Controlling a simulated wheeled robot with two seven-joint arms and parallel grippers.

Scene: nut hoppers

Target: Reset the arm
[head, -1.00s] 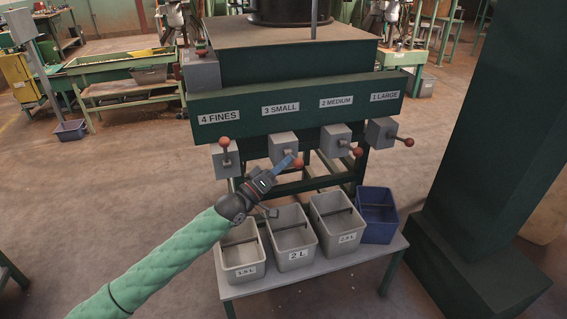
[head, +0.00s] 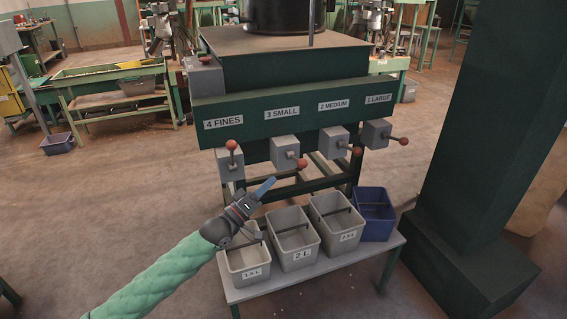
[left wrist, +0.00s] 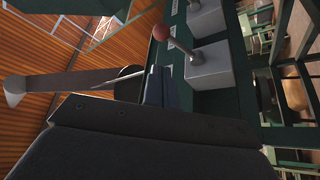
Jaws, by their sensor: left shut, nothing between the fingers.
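My left gripper (head: 262,190) is shut and empty in the head view. It is in the air over the left grey bin, below and apart from the valve handles. The green hopper front (head: 300,111) carries the labels 4 FINES, 3 SMALL, 2 MEDIUM and 1 LARGE. In the left wrist view a red knob (left wrist: 160,32) shows beyond my fingers. My right gripper is out of view.
Grey bins (head: 249,276) and a blue bin (head: 391,232) stand on a low grey bench (head: 310,281) below the valves. A thick dark green post (head: 478,150) rises at the right.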

